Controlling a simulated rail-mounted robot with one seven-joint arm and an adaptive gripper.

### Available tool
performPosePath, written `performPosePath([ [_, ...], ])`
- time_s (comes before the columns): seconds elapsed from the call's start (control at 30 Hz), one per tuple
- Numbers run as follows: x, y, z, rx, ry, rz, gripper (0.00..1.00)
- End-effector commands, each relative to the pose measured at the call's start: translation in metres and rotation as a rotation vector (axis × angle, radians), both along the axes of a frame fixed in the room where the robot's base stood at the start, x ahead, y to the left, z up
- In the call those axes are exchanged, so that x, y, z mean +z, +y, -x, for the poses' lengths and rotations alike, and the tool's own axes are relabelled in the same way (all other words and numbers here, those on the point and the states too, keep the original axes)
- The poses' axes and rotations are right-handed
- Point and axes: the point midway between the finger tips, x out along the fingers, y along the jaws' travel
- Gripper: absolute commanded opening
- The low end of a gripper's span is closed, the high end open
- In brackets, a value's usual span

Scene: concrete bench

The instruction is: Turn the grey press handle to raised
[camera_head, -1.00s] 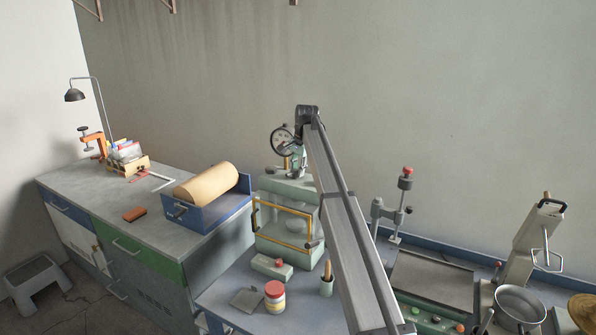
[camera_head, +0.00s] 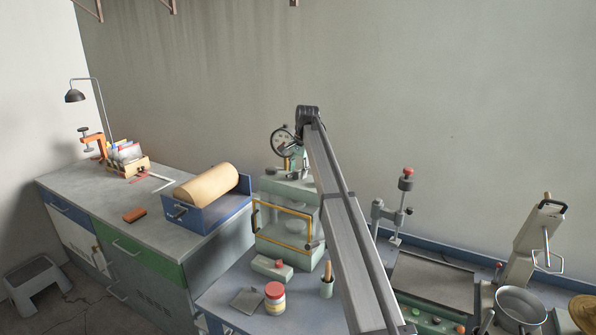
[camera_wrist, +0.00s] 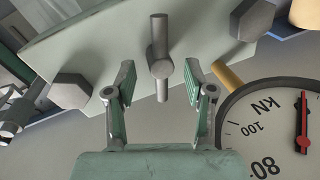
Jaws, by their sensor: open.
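The grey press handle (camera_wrist: 159,60), a round bar on a hub, shows in the wrist view on the pale green top plate of the press (camera_wrist: 95,35). The bar runs nearly up and down the picture. My gripper (camera_wrist: 159,80) is open, with one green-padded finger on each side of the bar's lower part and a gap on both sides. In the head view the press (camera_head: 275,215) stands on the bench behind a yellow-framed guard. My gripper (camera_head: 298,162) is above the press top there, and my arm partly hides it.
A round dial gauge (camera_wrist: 275,125) marked kN is close to the right finger. Grey hex bolts (camera_wrist: 70,91) stand on the plate. A red-lidded jar (camera_head: 275,297) and a brush pot (camera_head: 327,284) are on the bench in front of the press. The wall behind is bare.

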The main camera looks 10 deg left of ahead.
Motion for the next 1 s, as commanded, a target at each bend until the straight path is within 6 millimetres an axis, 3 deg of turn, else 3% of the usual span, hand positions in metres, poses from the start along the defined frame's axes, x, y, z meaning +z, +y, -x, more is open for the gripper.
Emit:
performPosePath([
  [0.17, 0.02, -0.003, 0.001, 0.0, -0.003, 0.0, 0.53],
  [0.6, 0.097, -0.015, 0.011, 0.0, 0.0, 0.0, 0.53],
  [0.8, 0.113, -0.018, 0.014, 0.0, 0.0, 0.0, 0.53],
  [1.0, 0.116, -0.019, 0.014, 0.0, 0.001, 0.0, 0.53],
])
